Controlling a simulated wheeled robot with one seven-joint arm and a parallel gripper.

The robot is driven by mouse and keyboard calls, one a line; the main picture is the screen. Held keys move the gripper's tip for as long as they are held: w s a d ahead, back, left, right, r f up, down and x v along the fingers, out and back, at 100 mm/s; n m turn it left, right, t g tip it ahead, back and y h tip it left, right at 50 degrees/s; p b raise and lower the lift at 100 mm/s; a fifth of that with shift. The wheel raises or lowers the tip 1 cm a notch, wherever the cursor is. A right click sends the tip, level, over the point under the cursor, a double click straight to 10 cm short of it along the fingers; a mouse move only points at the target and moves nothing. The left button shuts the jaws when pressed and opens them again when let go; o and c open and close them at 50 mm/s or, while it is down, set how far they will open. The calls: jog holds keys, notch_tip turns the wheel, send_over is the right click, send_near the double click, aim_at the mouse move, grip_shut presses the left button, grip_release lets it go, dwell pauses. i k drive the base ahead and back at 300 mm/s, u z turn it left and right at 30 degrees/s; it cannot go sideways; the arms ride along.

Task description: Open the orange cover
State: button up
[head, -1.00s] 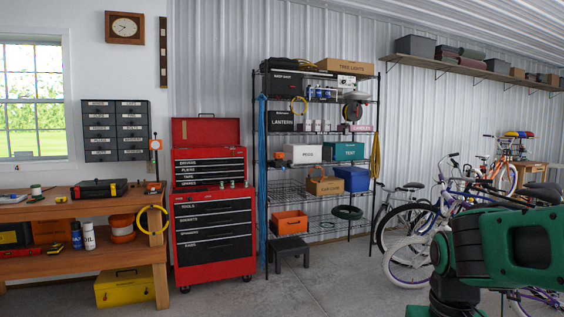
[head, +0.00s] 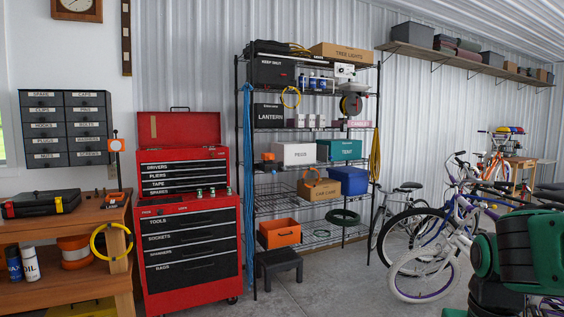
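No part is clearly readable as an orange cover. A small orange object (head: 268,157) is on the rack's middle shelf, beside the PEGS box. An open-topped orange bin (head: 279,233) is on a low shelf. At this size I cannot tell which of them is the cover, or whether it is shut. My green and black arm shows at the lower right edge; my gripper is out of view.
The wooden workbench (head: 113,214) is at left, and the red tool chest (head: 190,225) stands beside it with its lid up. A black step stool (head: 278,265) is before the wire rack (head: 243,205). Bicycles (head: 425,265) stand at right. Concrete floor (head: 325,285) is open in front.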

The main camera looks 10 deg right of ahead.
aim_at(266, 157)
jog(key=i, duration=2.85)
jog(key=u, duration=0.35)
